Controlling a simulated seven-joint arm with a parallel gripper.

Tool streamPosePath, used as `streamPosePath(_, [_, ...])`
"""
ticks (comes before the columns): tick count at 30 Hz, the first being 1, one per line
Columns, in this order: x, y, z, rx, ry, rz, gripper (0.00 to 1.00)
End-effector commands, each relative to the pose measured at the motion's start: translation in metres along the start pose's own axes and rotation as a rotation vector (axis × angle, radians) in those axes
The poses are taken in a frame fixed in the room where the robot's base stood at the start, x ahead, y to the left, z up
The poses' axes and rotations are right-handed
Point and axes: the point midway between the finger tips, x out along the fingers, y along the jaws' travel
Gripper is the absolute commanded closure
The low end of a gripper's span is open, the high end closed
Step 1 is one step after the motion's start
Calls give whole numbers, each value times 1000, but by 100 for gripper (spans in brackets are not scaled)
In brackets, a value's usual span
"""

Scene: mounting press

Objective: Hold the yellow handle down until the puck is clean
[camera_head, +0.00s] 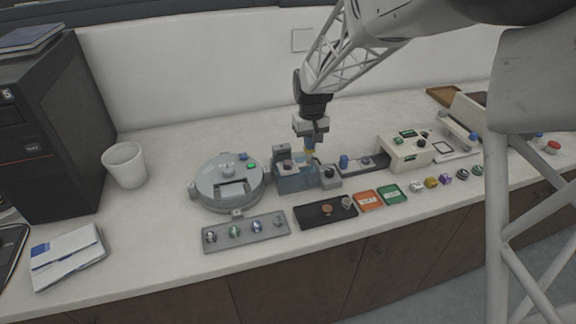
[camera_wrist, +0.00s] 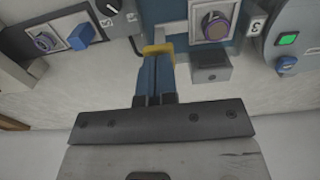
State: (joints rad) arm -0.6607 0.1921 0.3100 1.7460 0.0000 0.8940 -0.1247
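The yellow handle (camera_wrist: 158,49) shows at the tips of my gripper (camera_wrist: 155,60) in the wrist view. The two blue fingers are together, pointing down, with their tips at the handle; whether they press on it cannot be told. In the head view my gripper (camera_head: 310,148) is over the right back of a blue-grey cleaning unit (camera_head: 297,184), with a bit of yellow under the tips. A round purplish puck with a brown rim (camera_wrist: 216,25) sits in a light square holder on this unit, beside the handle. How clean it is cannot be told.
A round grey machine (camera_head: 215,195) with a green button stands left of the unit. A small grey box with a black knob (camera_head: 329,176) stands at its right. A puck tray (camera_head: 245,232) and a black tray (camera_head: 320,217) lie in front.

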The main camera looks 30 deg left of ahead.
Motion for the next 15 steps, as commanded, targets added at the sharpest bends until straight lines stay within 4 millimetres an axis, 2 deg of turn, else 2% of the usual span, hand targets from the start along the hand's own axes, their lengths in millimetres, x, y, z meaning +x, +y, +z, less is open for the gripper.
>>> streamPosePath(15, [13, 0, 0, 0, 1, 0, 100])
